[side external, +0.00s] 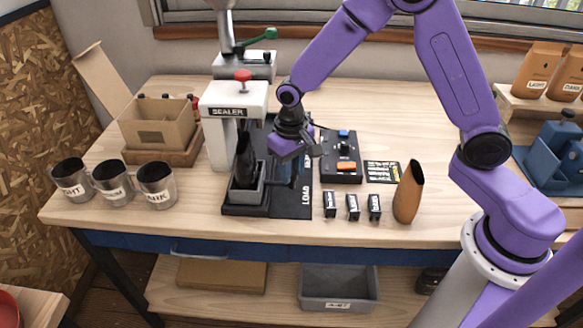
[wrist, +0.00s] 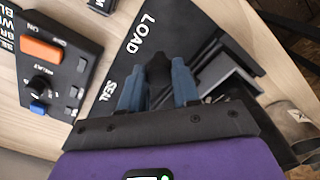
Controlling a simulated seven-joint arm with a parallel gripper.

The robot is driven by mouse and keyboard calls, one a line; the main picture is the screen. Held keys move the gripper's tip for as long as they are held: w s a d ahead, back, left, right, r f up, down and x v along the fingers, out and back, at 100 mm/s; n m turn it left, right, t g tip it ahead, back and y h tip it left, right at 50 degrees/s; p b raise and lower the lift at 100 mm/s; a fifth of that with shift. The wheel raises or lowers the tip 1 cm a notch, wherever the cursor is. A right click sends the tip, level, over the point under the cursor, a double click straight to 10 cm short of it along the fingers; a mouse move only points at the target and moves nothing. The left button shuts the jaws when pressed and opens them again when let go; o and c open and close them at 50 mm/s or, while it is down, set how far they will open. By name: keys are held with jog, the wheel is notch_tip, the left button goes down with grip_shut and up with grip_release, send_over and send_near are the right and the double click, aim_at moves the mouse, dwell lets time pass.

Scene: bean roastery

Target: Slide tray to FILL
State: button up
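The grey tray (side external: 262,192) sits at the front end of the black track (side external: 292,208), beside the word LOAD. A black bag (side external: 244,165) stands upright in it. Part of the tray (wrist: 228,70) also shows right of my fingers in the wrist view. My gripper (side external: 292,182) points down at the tray's right side. In the wrist view, my blue-grey fingers (wrist: 158,85) stand on either side of the tray's dark handle (wrist: 158,70), which fills the space between them. FILL lettering is not visible.
The white sealer (side external: 233,100) stands behind and left of the tray. A control box (side external: 341,160), several small black blocks (side external: 352,207) and a brown bag (side external: 408,192) are to the right. Metal cups (side external: 157,185) and a cardboard box (side external: 158,125) are to the left.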

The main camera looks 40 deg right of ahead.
jog(key=shift+d, duration=0.1)
grip_shut()
jog(key=w+d, duration=1.8)
jog(key=shift+w+d+r, duration=0.1)
jog(key=shift+w+d, duration=0.2)
jog(key=shift+w, duration=0.05)
jog(key=shift+w+d, duration=0.1)
jog(key=shift+d, duration=0.05)
jog(key=o, duration=0.8)
grip_release()
jog(key=shift+o, duration=1.2)
notch_tip(320, 180, up, 17)
jog(key=shift+r, duration=0.2)
jog(key=shift+a, duration=0.2)
